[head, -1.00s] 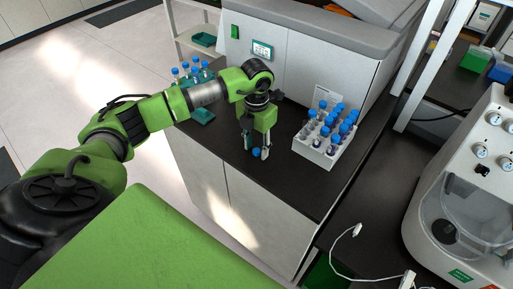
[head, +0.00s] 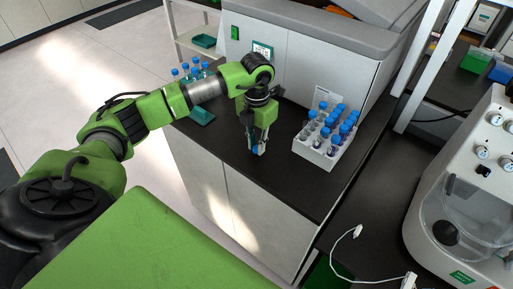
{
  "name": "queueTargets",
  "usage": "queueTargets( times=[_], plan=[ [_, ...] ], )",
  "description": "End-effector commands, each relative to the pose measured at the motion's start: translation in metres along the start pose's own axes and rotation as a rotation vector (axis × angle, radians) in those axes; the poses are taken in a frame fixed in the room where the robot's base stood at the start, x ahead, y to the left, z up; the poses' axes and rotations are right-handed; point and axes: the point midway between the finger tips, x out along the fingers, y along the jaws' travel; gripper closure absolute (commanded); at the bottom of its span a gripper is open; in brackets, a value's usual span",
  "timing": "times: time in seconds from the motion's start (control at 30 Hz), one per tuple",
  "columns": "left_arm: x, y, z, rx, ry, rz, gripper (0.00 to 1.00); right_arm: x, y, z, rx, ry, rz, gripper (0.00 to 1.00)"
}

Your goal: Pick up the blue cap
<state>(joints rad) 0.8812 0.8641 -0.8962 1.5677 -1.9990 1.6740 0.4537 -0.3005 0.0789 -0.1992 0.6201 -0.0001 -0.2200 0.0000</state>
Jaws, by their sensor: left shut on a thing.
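The blue cap (head: 255,150) is a small blue piece low over the dark bench top. My left gripper (head: 256,148) reaches down from above with its fingers shut on the cap, one finger on each side. The fingers hide part of the cap, and I cannot tell whether it touches the bench. My right gripper is not in view.
A white rack (head: 318,156) with several blue-capped tubes stands close to the right of my left gripper. A teal rack (head: 203,115) with blue-capped tubes is at the left. A large grey machine (head: 305,62) stands behind. The front bench edge is near.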

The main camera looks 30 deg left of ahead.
Motion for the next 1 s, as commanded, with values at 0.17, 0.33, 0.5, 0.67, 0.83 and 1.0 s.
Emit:
queueTargets(
  times=[0.17,0.33,0.5,0.67,0.83,1.0],
  plan=[
    [-0.026,-0.001,-0.013,0.002,-0.005,0.002,0.89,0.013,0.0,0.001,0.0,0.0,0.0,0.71],
    [-0.065,-0.007,-0.045,0.003,-0.009,0.004,0.89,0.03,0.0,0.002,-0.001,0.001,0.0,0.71],
    [-0.084,-0.014,-0.083,0.003,-0.004,0.003,0.89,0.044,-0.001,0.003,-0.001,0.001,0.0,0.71],
    [-0.098,-0.02,-0.111,0.001,-0.004,0.003,0.89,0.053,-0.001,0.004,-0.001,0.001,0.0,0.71],
    [-0.108,-0.024,-0.131,0.001,-0.003,0.001,0.89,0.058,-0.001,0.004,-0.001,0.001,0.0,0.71],
    [-0.112,-0.025,-0.138,0.0,0.0,0.001,0.89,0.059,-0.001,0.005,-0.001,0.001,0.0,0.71]
  ],
)
